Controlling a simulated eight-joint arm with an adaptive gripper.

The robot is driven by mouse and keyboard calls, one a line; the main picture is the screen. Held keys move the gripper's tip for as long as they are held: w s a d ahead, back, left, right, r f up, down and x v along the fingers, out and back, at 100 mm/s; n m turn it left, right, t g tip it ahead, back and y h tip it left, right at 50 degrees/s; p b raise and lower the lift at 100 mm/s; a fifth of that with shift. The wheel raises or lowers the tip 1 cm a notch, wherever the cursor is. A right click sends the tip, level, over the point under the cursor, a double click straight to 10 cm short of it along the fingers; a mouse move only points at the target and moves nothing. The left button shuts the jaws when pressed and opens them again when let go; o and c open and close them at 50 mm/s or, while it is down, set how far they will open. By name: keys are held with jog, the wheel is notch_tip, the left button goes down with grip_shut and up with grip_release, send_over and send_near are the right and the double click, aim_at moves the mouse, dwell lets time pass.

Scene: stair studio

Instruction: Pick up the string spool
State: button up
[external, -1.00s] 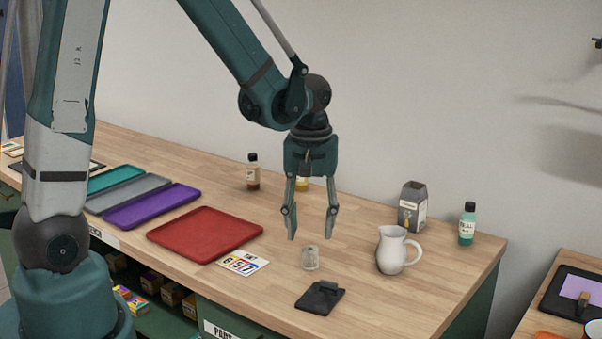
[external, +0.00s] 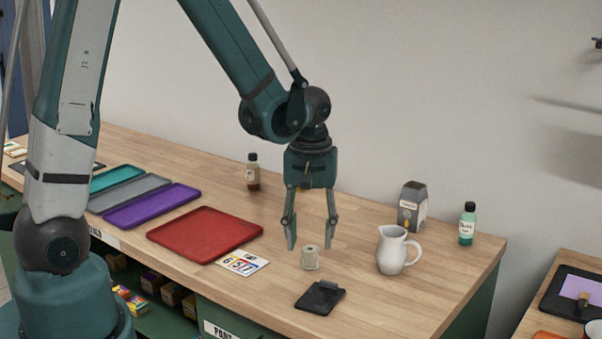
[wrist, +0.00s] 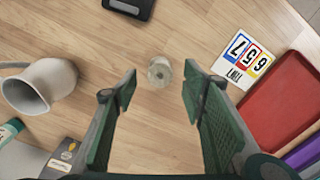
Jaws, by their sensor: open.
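The string spool (external: 310,258) is a small pale cylinder standing upright on the wooden worktop. In the wrist view the spool (wrist: 160,71) shows from above, between the lines of the two fingers and a little beyond their tips. My gripper (external: 311,246) is open and points down, with its fingertips close above and around the spool's top in the external view. The wrist view shows the open gripper (wrist: 158,92) with nothing between its fingers. I cannot tell the exact height left between the fingertips and the spool.
A black clip-like holder (external: 320,297) lies in front of the spool. A white pitcher (external: 392,250) stands to the right. A number card (external: 243,263) and a red tray (external: 205,235) lie to the left. A dark carton (external: 412,206) and bottles (external: 467,224) stand farther back.

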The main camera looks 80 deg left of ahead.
aim_at(310, 247)
jog(key=shift+f+b, duration=0.45)
jog(key=shift+f, duration=2.15)
jog(key=c, duration=1)
